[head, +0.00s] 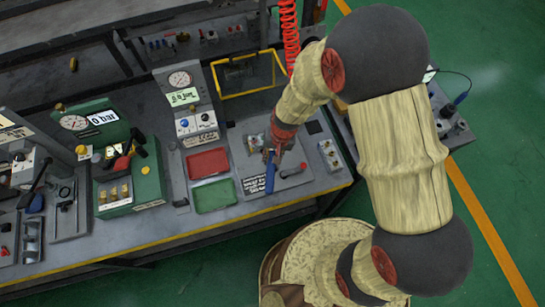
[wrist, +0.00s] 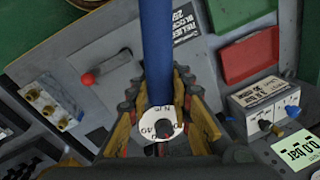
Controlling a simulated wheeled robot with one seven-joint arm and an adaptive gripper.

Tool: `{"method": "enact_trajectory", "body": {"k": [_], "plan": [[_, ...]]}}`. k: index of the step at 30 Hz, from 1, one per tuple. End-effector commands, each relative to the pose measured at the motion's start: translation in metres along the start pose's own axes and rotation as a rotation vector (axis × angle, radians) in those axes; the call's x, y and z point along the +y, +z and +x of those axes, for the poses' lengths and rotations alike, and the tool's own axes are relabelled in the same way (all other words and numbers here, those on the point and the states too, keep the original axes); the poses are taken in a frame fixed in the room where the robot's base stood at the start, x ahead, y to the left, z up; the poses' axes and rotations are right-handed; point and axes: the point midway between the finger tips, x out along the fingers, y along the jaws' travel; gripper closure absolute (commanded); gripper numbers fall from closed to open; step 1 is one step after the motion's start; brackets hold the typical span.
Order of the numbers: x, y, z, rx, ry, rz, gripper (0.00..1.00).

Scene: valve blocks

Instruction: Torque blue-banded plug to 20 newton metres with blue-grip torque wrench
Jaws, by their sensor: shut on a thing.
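The blue-grip torque wrench (head: 270,177) is in my gripper (head: 279,152), over the grey panel right of the trays. In the wrist view its blue handle (wrist: 157,50) runs up from between the yellow-and-dark fingers of my gripper (wrist: 162,118). A white round dial marked N m (wrist: 160,124) sits at the handle's near end. My gripper is shut on the wrench. Its far end is out of the wrist view and too small to judge in the head view. I cannot make out a blue-banded plug in either view.
A red tray (head: 207,162) and a green tray (head: 215,196) lie left of the wrench. A red-knobbed lever (head: 302,168) and a block with brass ports (head: 330,154) lie right of it. A green gauge unit (head: 130,190) stands further left, and a yellow frame (head: 280,70) behind.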

Motion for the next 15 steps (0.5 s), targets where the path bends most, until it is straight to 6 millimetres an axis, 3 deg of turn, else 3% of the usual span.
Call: {"method": "enact_trajectory", "body": {"k": [8,15], "plan": [[-0.001,-0.001,-0.001,0.004,-0.001,0.0,1.0],[0.002,-0.001,0.014,0.003,-0.001,0.0,1.0]]}}
